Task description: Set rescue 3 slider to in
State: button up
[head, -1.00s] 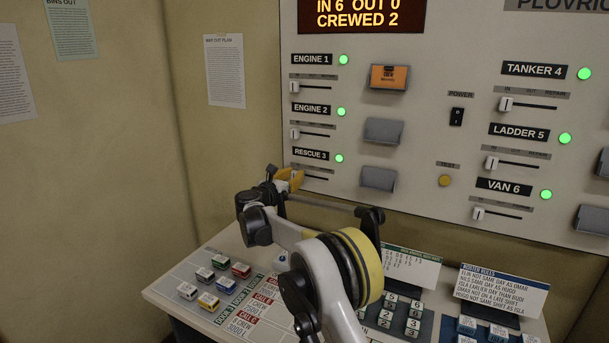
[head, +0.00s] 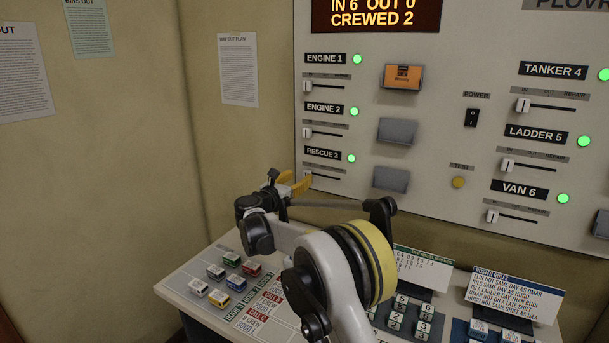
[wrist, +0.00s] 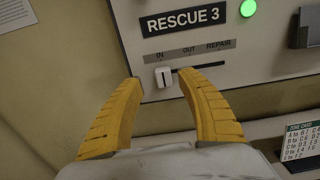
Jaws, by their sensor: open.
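The rescue 3 slider (wrist: 164,77) is a white knob on a short dark track. In the wrist view it sits at the left end of the track, under the IN mark, with OUT and REPAIR to its right. The RESCUE 3 label (wrist: 183,20) is above it, with a lit green lamp (wrist: 248,8). My gripper (wrist: 164,88) is open, its two yellow fingers apart below the knob and on either side of it; I see no contact. In the head view my gripper (head: 295,184) is just below the rescue 3 row, close to the knob.
The engine 1 slider (head: 307,86) and engine 2 slider (head: 307,132) are above on the same panel. A grey holder (head: 391,179) is to the right. The desk (head: 190,272) below carries several coloured blocks and cards.

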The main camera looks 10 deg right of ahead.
jog(key=v, duration=0.7)
jog(key=shift+s, duration=0.15)
jog(key=shift+a, duration=0.15)
jog(key=s+d+r+m+g+y+b, duration=0.1)
jog(key=s+d+m+g+y, duration=0.15)
jog(key=s+d+m, duration=0.65)
jog(key=s+d+r+m+g+y, duration=0.1)
jog(key=s+d+m+g, duration=0.25)
jog(key=s+d, duration=0.6)
jog(key=s+a+f+m+y, duration=0.1)
jog(key=s+m, duration=0.4)
jog(key=s, duration=0.5)
jog(key=s+a+f+m+g+y, duration=0.1)
jog(key=s+a+f+m+y, duration=0.1)
jog(key=s+f+m, duration=0.4)
jog(key=s+a+f+m+y+b, duration=0.1)
jog(key=s+f+m+y, duration=0.3)
jog(key=s, duration=1.1)
jog(key=shift+a+m, duration=0.2)
jog(key=shift+m, duration=0.45)
jog(key=shift+f, duration=0.1)
